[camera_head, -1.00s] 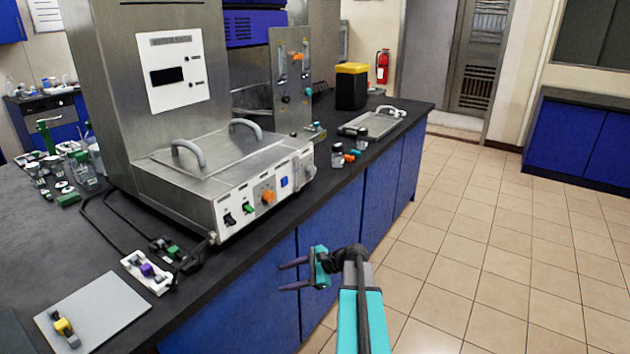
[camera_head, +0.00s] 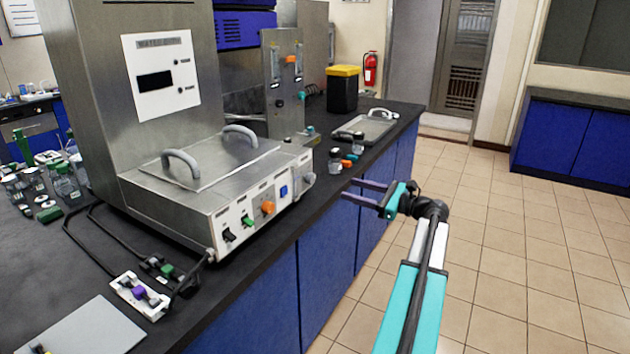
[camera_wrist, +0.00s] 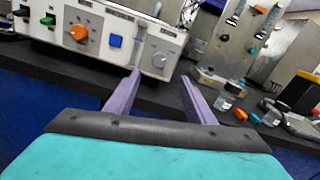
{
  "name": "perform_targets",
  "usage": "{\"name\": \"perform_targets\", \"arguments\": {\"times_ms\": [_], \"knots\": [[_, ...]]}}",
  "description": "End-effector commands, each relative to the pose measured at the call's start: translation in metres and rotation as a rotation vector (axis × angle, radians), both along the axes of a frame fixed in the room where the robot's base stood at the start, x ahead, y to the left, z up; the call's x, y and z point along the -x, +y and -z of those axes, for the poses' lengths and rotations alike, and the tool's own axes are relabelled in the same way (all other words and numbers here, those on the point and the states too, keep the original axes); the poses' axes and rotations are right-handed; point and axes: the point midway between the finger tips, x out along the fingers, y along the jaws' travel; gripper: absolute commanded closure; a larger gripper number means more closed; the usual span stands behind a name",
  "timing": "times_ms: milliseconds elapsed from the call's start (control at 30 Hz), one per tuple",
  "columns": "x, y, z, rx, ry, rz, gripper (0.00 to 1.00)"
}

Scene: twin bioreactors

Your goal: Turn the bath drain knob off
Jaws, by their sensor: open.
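The water bath (camera_head: 165,205) is a steel box with two grey lid handles and a white front panel. The panel carries a black switch (camera_head: 229,234), a green switch (camera_head: 248,221), an orange knob (camera_head: 267,208), a blue square button (camera_head: 283,191) and a grey round knob (camera_head: 307,167) at the right end. The labels are too small to read, so I cannot tell which is the drain knob. The grey knob (camera_wrist: 159,59) is just beyond my finger tips in the wrist view. My gripper (camera_head: 349,189) is open and empty, in front of the counter, apart from the panel.
Small bottles and caps (camera_head: 342,160) stand on the dark counter right of the bath. A steel tray (camera_head: 368,130) and a yellow-lidded black bin (camera_head: 342,90) are further back. Cables (camera_head: 110,235) lie at the left. The tiled floor at the right is clear.

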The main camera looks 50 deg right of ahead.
Motion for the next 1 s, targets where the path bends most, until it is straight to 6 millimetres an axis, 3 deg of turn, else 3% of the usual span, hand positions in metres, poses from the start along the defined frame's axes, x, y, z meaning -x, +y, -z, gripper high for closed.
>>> {"name": "perform_targets", "arguments": {"times_ms": [467, 1000], "knots": [[-0.009, 0.002, 0.001, 0.001, 0.001, -0.001, 0.51], [-0.075, 0.018, 0.001, 0.001, 0.002, -0.001, 0.51]]}}
